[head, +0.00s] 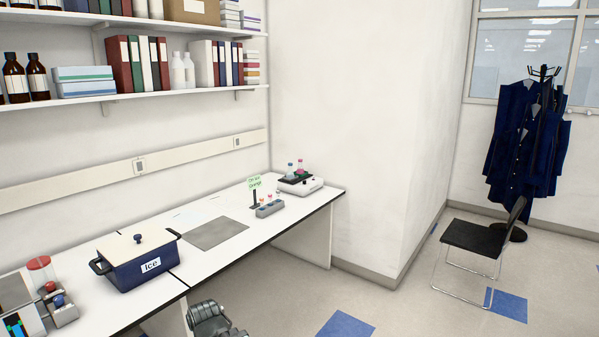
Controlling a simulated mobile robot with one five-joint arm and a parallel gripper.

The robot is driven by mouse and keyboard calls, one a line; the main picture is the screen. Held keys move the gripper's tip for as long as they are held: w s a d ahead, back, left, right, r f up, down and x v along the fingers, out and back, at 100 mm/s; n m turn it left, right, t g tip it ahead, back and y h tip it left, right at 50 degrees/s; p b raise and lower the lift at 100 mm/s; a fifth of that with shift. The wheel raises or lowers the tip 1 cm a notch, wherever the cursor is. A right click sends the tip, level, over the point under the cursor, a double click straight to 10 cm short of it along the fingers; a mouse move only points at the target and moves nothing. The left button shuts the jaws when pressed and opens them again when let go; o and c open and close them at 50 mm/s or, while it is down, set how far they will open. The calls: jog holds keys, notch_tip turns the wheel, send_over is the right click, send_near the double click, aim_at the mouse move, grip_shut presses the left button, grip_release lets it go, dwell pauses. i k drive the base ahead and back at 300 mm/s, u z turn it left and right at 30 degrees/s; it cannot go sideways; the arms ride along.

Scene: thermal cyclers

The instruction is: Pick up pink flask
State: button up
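A small flask with a pink top (300,166) stands on the dark platform of a white shaker-like device (301,184) at the far right end of the bench. A similar flask with a teal top (290,169) stands just left of it. Both are small in the head view, and their contents are hard to make out. A grey part of my arm shows at the bottom edge, well short of the flasks. My gripper's fingers cannot be made out.
The white bench (215,265) carries a blue ice box (137,262), a grey mat (218,232), a small grey rack (270,208) and a green-lettered sign (254,183). A black chair (484,240) stands at the right. Open floor (405,300) lies in front of the bench.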

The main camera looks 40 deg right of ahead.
aim_at(301, 170)
jog(key=k, duration=1.65)
jog(key=z, duration=1.15)
jog(key=i, duration=6.15)
jog(key=u, duration=2.35)
